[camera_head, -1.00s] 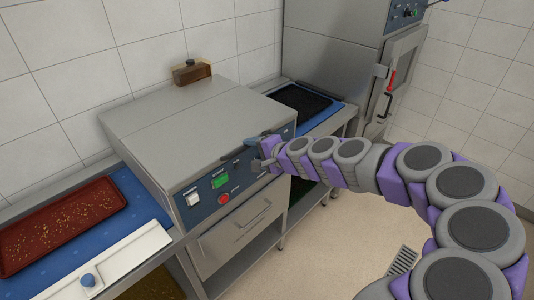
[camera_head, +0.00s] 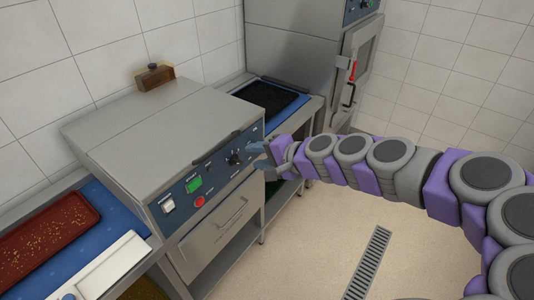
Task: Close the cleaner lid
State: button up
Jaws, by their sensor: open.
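The cleaner (camera_head: 170,185) is a boxy steel machine with a blue front panel that carries a green display, a red button, a white switch and a dark knob. Its lid (camera_head: 160,112) is a broad grey top that lies down flat over the body, with a dark handle strip along its front edge. I see no clear gap under it. My gripper (camera_head: 262,158) is open and empty, just in front of the right end of the panel, near the knob. I cannot tell whether it touches the panel.
A brown block (camera_head: 154,76) stands at the back of the machine. A red tray (camera_head: 45,232) lies on the blue surface at left. A dark tray (camera_head: 268,95) lies on the blue surface at right, beside a tall steel cabinet (camera_head: 300,45). Open floor with a drain grate (camera_head: 368,262) is at front right.

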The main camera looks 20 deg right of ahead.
jog(key=s+a+f+n+g, duration=0.2)
jog(key=s+a+n+g, duration=0.2)
jog(key=s, duration=0.4)
jog(key=s+a+f+n+g, duration=0.1)
jog(key=s+a+n+g, duration=0.25)
jog(key=s, duration=0.35)
jog(key=s+d+f+n+g+h, duration=0.1)
jog(key=s+d+n+g+h, duration=0.1)
jog(key=s, duration=0.6)
jog(key=s+d+f+n+g+h, duration=0.1)
jog(key=s+d+g+h, duration=0.1)
jog(key=s+h, duration=0.3)
jog(key=s+d, duration=0.1)
jog(key=s, duration=0.3)
jog(key=shift+s+d+n+g, duration=0.25)
jog(key=shift+s+n+g, duration=0.05)
jog(key=shift+n+g, duration=0.05)
jog(key=shift+a, duration=0.15)
